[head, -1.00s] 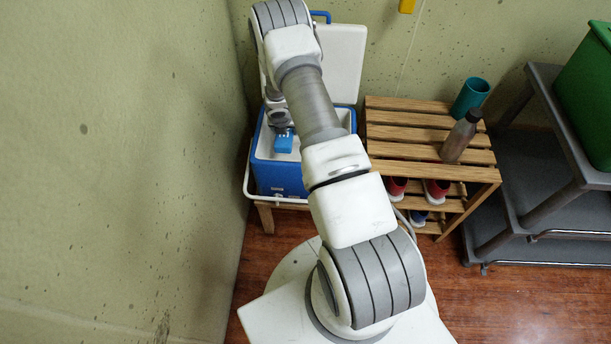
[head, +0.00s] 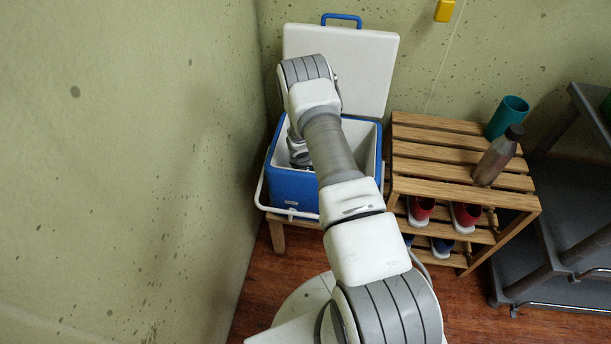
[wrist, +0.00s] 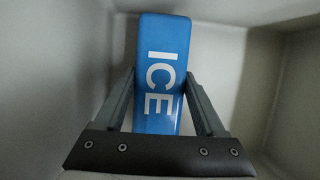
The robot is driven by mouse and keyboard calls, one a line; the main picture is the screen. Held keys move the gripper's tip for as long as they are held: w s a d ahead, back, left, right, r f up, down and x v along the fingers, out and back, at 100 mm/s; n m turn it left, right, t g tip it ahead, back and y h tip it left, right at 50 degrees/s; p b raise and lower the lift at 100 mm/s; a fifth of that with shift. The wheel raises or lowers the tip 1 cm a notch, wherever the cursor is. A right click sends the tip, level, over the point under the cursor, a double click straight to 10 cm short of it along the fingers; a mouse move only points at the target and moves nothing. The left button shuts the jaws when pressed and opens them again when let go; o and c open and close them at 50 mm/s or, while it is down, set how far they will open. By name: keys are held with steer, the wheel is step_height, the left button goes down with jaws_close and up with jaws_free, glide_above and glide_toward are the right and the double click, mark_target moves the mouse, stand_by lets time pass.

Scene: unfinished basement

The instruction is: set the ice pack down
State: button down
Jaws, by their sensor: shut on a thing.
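The blue ice pack (wrist: 162,60) with white "ICE" lettering is between the two fingers of my gripper (wrist: 160,82) in the wrist view. The gripper is shut on it. Pale cooler walls surround the pack, but I cannot tell whether it touches the bottom. In the head view the blue and white cooler (head: 292,188) stands with its white lid (head: 350,62) open. My arm reaches down into it. The ice pack and fingertips are hidden in the head view by the arm and the cooler wall.
A slatted wooden rack (head: 440,152) stands right of the cooler, with a metal bottle (head: 497,158) and teal cup (head: 507,117) on top and red shoes (head: 421,210) below. A grey cart (head: 565,210) stands farther right. The wall is close on the left.

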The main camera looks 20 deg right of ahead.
steer(key=shift+w+f, duration=0.1)
steer(key=shift+f, duration=0.95)
steer(key=shift+f+b, duration=0.1)
steer(key=shift+b, duration=0.25)
steer(key=shift+f, duration=0.15)
jaws_free()
steer(key=shift+r, duration=0.2)
